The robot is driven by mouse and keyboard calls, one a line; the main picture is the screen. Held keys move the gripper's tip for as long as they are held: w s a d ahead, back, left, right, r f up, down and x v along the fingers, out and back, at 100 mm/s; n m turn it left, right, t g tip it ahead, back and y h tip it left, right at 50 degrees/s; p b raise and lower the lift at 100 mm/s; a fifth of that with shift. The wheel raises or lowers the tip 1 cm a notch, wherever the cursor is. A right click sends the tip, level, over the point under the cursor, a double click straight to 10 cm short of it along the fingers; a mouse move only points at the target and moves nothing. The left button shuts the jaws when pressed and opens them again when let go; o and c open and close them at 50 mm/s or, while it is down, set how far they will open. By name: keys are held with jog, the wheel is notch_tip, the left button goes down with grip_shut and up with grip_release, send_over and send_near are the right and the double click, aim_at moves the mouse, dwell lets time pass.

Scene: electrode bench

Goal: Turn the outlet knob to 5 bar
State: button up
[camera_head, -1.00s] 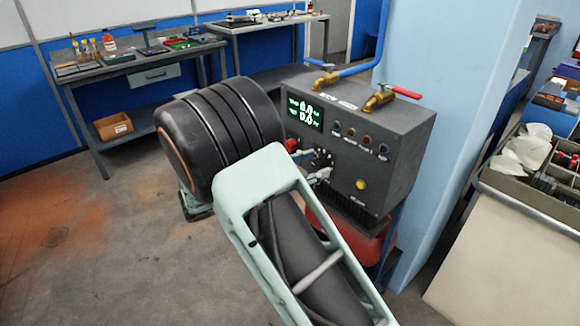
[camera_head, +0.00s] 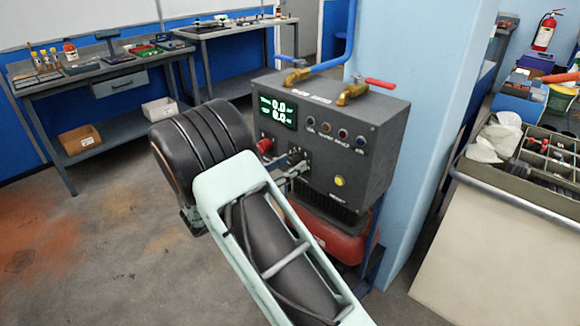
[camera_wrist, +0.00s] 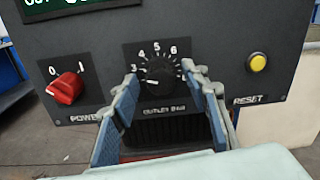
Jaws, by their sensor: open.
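The outlet knob (camera_wrist: 160,72) is a black round dial on the dark grey panel in the wrist view, with a printed scale around it showing 3, 4, 5 and 6 at the top. Its exact pointer setting is hard to tell. My gripper (camera_wrist: 163,79) is open, its blue-padded fingers to the left and right of the knob; contact cannot be told. In the head view my gripper (camera_head: 291,167) is at the panel front and hides most of the knob. The lit display (camera_head: 278,109) seems to read 0.0 on both lines.
The red power switch (camera_wrist: 66,88) is left of the knob and the yellow reset button (camera_wrist: 257,62) right of it. Brass valves (camera_head: 297,76) with blue and red handles top the box (camera_head: 380,150). A blue column (camera_head: 440,120) stands behind. A parts tray (camera_head: 530,185) is at right.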

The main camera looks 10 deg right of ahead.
jog(key=shift+w+d, duration=0.15)
jog(key=shift+d, duration=0.1)
grip_shut()
